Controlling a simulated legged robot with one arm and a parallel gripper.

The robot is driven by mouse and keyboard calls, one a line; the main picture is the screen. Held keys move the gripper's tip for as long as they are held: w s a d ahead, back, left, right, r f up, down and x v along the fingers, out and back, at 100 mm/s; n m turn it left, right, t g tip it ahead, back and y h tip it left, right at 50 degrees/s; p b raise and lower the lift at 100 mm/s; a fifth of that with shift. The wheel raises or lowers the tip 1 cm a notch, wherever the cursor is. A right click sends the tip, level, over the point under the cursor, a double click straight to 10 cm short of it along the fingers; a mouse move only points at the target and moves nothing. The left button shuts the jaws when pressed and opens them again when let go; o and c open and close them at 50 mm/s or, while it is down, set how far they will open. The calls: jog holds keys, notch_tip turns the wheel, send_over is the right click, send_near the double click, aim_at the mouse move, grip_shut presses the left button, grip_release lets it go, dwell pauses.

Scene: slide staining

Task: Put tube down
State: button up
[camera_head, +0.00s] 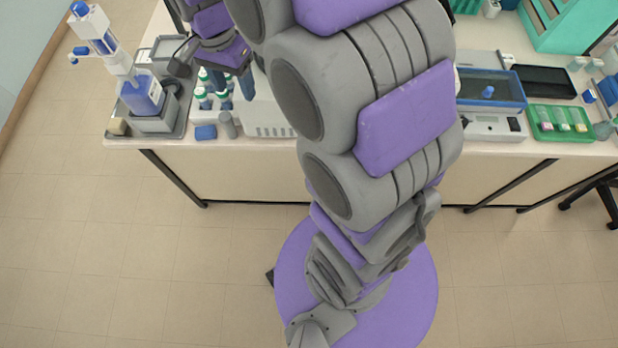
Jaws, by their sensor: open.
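Several small tubes with green and white caps (203,97) stand close together on the bench (265,150), left of my arm. My gripper (214,76) is over this group, with its dark fingers apart on either side of the tubes' tops. The jaws are open. I cannot tell which of these tubes is the one in the task, or whether a finger touches one. My arm hides part of the bench and whatever is right behind the tubes.
A bottle of blue liquid with a dispenser top (142,95) stands on the left. A blue block (205,132) and a grey cylinder (228,125) lie near the front edge. Right of my arm are a blue-rimmed bath (522,92) and a green tray (538,128).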

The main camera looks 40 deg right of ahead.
jog(key=s+f+n+g, duration=0.1)
jog(key=s+n, duration=1)
jog(key=s, duration=1.5)
jog(key=shift+s+d+f+n, duration=0.15)
jog(key=shift+s+n, duration=0.05)
jog(key=shift+n, duration=0.1)
